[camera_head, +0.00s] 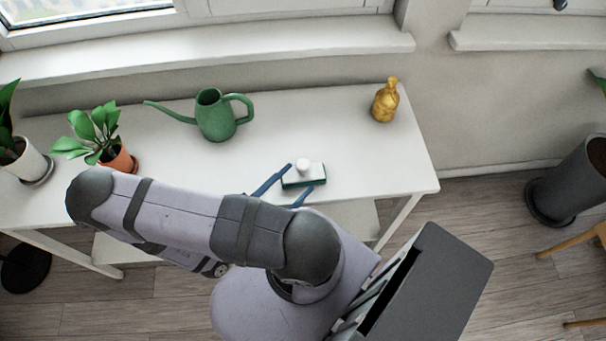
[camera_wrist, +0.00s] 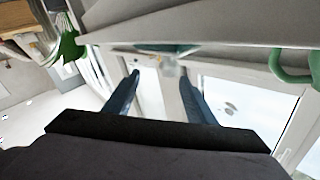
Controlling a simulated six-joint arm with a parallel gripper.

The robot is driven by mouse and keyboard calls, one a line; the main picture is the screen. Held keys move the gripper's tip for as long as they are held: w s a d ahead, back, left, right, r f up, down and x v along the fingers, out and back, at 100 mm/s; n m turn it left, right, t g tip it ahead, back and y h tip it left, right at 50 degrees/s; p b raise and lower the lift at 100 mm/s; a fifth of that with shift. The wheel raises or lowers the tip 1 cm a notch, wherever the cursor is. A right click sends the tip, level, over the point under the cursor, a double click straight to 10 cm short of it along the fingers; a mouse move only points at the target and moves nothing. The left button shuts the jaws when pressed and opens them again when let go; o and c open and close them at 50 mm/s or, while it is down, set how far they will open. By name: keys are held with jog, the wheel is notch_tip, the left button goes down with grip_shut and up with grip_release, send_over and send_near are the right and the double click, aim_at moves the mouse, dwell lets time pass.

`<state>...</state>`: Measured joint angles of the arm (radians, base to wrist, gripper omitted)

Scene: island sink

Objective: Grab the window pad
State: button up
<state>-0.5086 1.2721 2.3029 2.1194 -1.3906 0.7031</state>
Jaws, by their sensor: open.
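The window pad (camera_head: 305,182) is a small block with a dark green base, a white upper part and a round white knob. It lies on the white table near the front edge, right of the middle. My gripper (camera_head: 301,176) reaches in from the front left, with its blue fingers open on either side of the pad. In the wrist view, which looks upside down, the open fingers (camera_wrist: 159,77) are empty and a teal shape that looks like the pad (camera_wrist: 160,48) shows ahead between them. I cannot tell whether the fingers touch it.
A green watering can (camera_head: 216,118) stands behind and left of the pad. A yellow vase (camera_head: 385,103) stands at the back right of the white table (camera_head: 395,165). A potted plant (camera_head: 118,160) is at the left. The tabletop around the pad is mostly clear.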

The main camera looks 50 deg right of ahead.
aim_at(299, 173)
jog(key=n, duration=0.1)
jog(key=d+n+t, duration=0.1)
jog(key=w+n, duration=0.1)
jog(key=shift+d+r+t+h, duration=0.25)
jog(key=shift+d+t+h, duration=0.05)
jog(key=shift+d+f+n+t+y, duration=0.2)
jog(key=shift+f+n+y, duration=0.15)
jog(key=shift+n, duration=0.25)
jog(key=shift+d+f+n+t+y, duration=0.15)
jog(key=shift+f+n+y, duration=0.15)
jog(key=shift+n, duration=0.3)
jog(key=shift+w+f, duration=0.1)
jog(key=shift+d, duration=0.15)
jog(key=shift+d, duration=0.95)
jog(key=shift+d+p, duration=0.75)
jog(key=shift+d, duration=0.5)
jog(key=shift+w+d+p, duration=0.2)
jog(key=shift+d+p, duration=0.15)
jog(key=shift+d, duration=0.95)
